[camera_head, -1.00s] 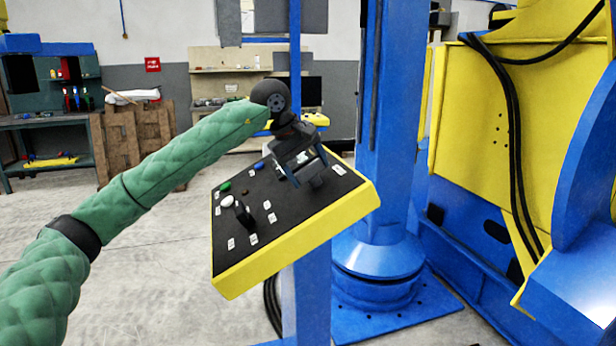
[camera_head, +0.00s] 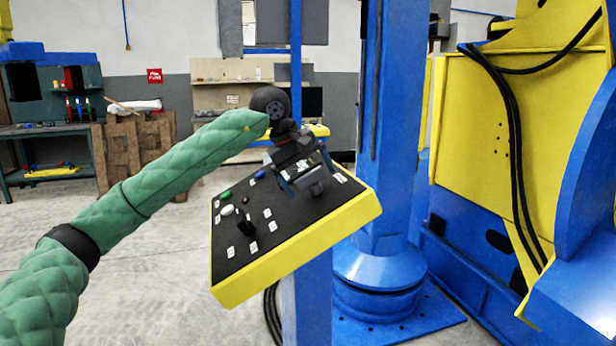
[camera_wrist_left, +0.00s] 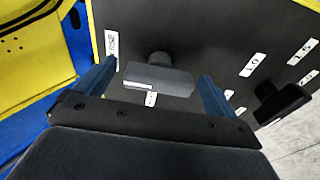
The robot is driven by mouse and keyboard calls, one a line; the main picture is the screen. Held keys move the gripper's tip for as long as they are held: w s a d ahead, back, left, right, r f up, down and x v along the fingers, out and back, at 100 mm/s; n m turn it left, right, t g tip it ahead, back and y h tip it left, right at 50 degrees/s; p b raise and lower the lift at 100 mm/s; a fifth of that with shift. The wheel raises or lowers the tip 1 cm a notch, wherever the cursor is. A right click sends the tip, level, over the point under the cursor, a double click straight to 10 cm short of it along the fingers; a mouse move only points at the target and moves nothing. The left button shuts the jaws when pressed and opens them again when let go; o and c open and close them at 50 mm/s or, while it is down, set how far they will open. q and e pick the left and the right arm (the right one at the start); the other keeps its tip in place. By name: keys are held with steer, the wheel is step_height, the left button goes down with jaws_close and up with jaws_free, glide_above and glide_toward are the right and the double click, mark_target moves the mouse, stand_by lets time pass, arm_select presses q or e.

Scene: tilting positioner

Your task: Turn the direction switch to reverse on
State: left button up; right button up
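The control panel has a black face and a yellow rim (camera_head: 300,258). A dark switch with a bar-shaped handle (camera_head: 316,188) stands at its right part; I take it for the direction switch. In the left wrist view this handle (camera_wrist_left: 158,80) shows a small white mark and lies between my finger tips. A label beside it is only partly legible. My left gripper (camera_head: 305,174) is open over the switch, one finger on each side, with gaps to the handle visible in the wrist view. Its exact height over the panel is unclear. My right gripper is in neither view.
A second black switch (camera_head: 245,226) stands at the panel's left and also shows in the wrist view (camera_wrist_left: 280,100). Green (camera_head: 225,195), white (camera_head: 227,210) and blue (camera_head: 260,174) buttons are nearby. A blue column (camera_head: 385,130) and yellow machine (camera_head: 510,150) stand to the right.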

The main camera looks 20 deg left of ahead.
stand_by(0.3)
arm_select(q)
steer(key=v, duration=0.7)
steer(key=shift+a+r+b, duration=0.2)
steer(key=shift+r+b, duration=0.15)
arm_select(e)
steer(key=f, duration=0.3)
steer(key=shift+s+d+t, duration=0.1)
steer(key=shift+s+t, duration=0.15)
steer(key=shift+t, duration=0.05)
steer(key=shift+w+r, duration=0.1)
arm_select(q)
steer(key=shift+s, duration=0.1)
